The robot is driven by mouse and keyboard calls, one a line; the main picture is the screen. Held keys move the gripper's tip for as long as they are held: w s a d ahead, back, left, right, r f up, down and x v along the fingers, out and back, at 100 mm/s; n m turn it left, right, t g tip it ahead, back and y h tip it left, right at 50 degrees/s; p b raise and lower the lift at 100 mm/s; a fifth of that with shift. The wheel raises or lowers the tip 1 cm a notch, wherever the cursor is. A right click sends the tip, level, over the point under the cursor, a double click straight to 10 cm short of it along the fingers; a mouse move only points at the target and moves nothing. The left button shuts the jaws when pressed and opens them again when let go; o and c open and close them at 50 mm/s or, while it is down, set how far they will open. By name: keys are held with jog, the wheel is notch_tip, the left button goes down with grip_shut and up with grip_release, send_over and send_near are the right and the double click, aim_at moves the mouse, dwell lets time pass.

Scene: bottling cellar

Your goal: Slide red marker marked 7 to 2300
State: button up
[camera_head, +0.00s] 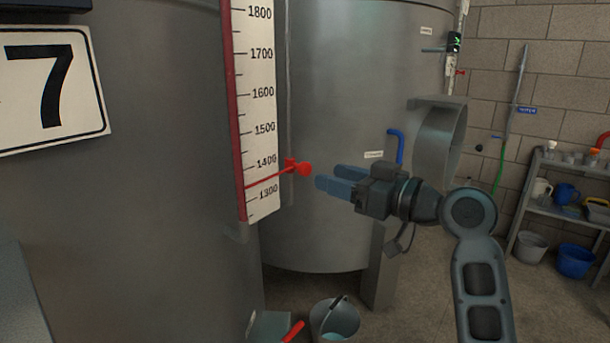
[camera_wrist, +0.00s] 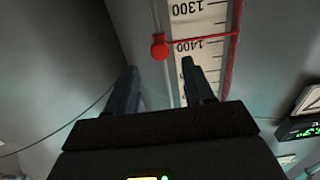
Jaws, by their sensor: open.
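The red marker (camera_head: 303,168) has a round knob at the right edge of a white level scale (camera_head: 262,110). Its thin red line crosses the scale between 1300 and 1400. The sign 7 (camera_head: 52,85) is on the tank left of the scale. My gripper (camera_head: 328,175) is open and empty, just right of the knob, with its fingers pointing at it. In the wrist view the knob (camera_wrist: 159,49) appears ahead of and between the open fingers (camera_wrist: 159,68), apart from them. Scale numbers above about 1800 are out of view.
A second steel tank (camera_head: 340,100) stands behind the scale. A bucket (camera_head: 334,320) is on the floor below. A shelf (camera_head: 560,165) with jugs stands at the right wall. A green-lit display (camera_wrist: 300,128) shows at the right of the wrist view.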

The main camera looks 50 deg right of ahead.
aim_at(308, 169)
jog(key=shift+w+a+p, duration=0.15)
jog(key=shift+w+p, duration=0.4)
jog(key=shift+w, duration=3.3)
grip_shut()
jog(key=shift+r, duration=0.1)
